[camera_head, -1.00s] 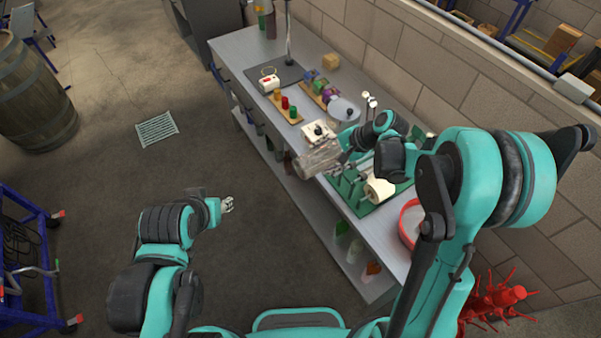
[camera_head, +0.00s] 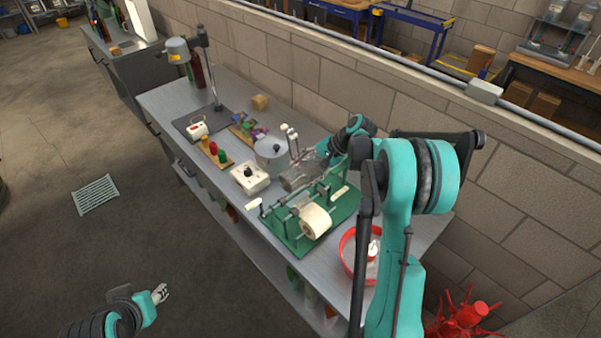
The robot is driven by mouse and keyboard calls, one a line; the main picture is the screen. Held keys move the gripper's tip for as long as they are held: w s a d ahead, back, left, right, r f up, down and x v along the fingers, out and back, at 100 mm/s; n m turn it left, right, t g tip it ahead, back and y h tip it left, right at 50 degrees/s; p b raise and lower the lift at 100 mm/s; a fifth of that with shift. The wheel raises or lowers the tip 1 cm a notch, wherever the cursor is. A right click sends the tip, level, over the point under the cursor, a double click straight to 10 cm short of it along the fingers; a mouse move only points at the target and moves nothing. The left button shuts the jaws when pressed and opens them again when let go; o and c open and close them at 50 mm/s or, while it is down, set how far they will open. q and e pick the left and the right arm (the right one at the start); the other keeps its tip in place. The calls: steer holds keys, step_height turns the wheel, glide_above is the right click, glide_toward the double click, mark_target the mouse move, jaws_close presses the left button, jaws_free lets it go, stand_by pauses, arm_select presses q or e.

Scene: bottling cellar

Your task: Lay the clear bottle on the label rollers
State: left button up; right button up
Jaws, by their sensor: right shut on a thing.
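The clear bottle (camera_head: 298,179) lies roughly level in my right gripper (camera_head: 326,158), which is shut on it. The bottle is above the bench, at the back edge of the green labelling machine; I cannot tell if it touches anything. The machine (camera_head: 337,213) has a green base, metal rollers (camera_head: 285,198) and a cream label roll (camera_head: 315,222) on its front side. My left gripper (camera_head: 160,293) is low at the bottom left, away from the bench, and looks empty with its fingers slightly apart.
A white box with a black knob (camera_head: 249,178) and a grey round pot (camera_head: 271,157) stand left of the machine. A red-rimmed bowl (camera_head: 346,262) is to its right. Small coloured pieces on boards and a drill-like stand (camera_head: 205,75) are farther along the bench.

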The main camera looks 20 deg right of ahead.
step_height(320, 180, down, 8)
steer(key=b, duration=0.5)
steer(key=shift+r, duration=0.25)
stand_by(0.7)
steer(key=shift+f+b, duration=0.4)
steer(key=shift+b, duration=0.05)
stand_by(0.8)
steer(key=o, duration=2)
steer(key=shift+s+a, duration=0.1)
steer(key=shift+c, duration=0.2)
